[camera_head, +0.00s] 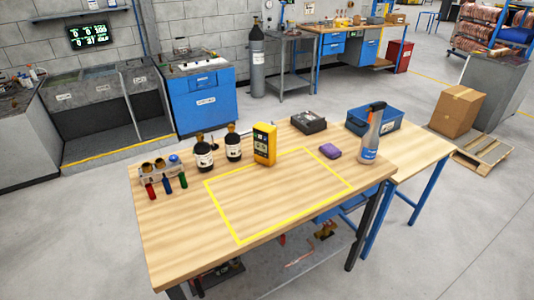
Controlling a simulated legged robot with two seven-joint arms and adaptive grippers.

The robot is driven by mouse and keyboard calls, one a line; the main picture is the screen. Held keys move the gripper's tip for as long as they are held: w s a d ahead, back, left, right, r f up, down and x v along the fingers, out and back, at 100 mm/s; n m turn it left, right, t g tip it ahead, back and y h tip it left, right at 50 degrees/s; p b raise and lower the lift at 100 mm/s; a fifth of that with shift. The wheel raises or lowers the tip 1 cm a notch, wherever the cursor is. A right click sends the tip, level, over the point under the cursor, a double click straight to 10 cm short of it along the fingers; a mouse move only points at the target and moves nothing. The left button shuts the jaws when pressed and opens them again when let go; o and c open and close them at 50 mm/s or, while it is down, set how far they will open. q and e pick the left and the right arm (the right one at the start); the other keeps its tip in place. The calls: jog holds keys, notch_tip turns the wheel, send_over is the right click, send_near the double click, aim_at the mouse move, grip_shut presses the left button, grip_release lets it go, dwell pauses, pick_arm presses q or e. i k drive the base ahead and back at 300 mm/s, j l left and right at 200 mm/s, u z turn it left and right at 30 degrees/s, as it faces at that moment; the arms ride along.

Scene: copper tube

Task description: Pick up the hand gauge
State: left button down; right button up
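A yellow handheld device with a dark screen, which looks like the hand gauge (265,146), stands upright on the wooden table (165,235). It is at the back edge of a yellow taped rectangle (212,208) on the tabletop. Nothing hides its front. Neither of my grippers shows in the head view.
Two dark bottles (204,157) stand left of the gauge, and a tool rack (160,172) with coloured handles is farther left. The rectangle's inside is clear.

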aim_at(265, 152)
jog(key=i+l+u, duration=0.2)
jog(key=i+l, duration=0.15)
jog(key=l, duration=0.25)
jog(key=i+l+u, duration=0.15)
jog(key=l, duration=0.2)
jog(key=i+l+u, duration=0.1)
jog(key=l, duration=0.2)
jog(key=i, duration=0.05)
